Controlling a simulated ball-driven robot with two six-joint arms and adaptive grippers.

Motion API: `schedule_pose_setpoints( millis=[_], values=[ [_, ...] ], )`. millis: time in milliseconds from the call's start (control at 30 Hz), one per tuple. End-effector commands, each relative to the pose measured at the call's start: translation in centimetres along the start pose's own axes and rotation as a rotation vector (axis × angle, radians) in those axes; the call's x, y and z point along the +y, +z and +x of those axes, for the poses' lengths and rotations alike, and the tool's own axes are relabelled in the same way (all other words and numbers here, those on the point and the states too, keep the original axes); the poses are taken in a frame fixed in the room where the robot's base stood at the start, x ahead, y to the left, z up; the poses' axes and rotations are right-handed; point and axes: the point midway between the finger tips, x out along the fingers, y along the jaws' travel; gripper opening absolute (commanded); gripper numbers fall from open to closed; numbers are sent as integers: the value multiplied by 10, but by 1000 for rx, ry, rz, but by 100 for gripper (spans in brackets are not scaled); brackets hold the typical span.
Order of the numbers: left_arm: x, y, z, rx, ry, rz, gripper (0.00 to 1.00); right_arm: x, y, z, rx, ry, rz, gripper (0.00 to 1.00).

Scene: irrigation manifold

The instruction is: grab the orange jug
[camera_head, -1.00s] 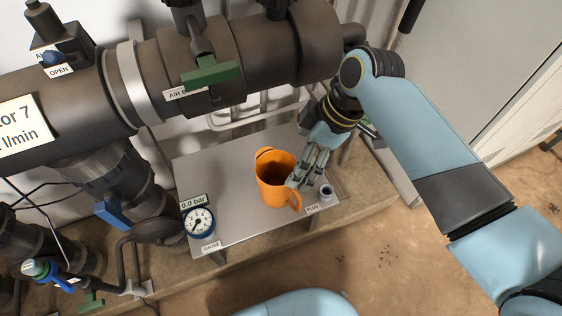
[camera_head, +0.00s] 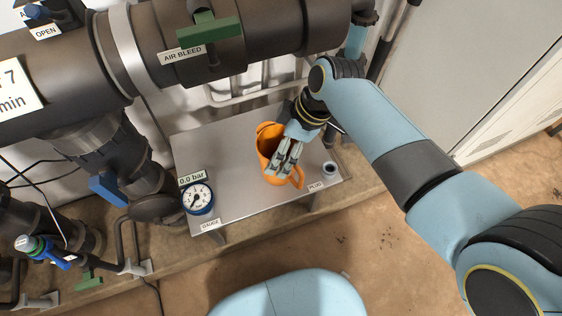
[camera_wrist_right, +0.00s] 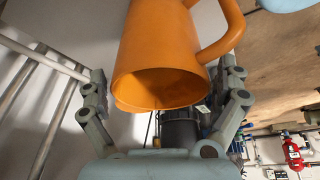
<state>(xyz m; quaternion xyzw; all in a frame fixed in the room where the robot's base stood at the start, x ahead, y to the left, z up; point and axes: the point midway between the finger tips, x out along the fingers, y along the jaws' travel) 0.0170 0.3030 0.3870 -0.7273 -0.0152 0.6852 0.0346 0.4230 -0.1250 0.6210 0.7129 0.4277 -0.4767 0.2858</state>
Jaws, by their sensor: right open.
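The orange jug (camera_head: 265,140) stands on the grey metal shelf (camera_head: 225,133), with its handle (camera_head: 298,178) toward the front right. My right gripper (camera_head: 283,168) is over the jug's right side and hides part of its rim and body. In the right wrist view the jug (camera_wrist_right: 165,45) is between the two spread fingers of my right gripper (camera_wrist_right: 165,82), its open mouth facing the palm. The fingers are open, with a gap visible on the left side; contact on the right is unclear. My left gripper is not in view.
A pressure gauge (camera_head: 198,197) reading 0.0 bar stands left of the jug on the shelf. A small plug (camera_head: 329,169) sits close to the right. A thick dark pipe (camera_head: 280,35) with a green AIR BLEED handle (camera_head: 208,32) crosses above.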

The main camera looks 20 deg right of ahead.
Motion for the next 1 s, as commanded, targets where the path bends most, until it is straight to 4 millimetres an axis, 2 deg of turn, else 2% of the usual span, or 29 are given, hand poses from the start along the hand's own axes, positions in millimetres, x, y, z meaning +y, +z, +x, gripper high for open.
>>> schedule_pose_setpoints(
  millis=[167,667,1000],
  values=[
    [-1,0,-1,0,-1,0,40,0,0,0,0,0,0,100],
    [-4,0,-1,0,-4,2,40,0,0,0,-1,0,0,36],
    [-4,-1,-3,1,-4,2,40,0,-2,-5,0,1,-1,36]
  ],
)
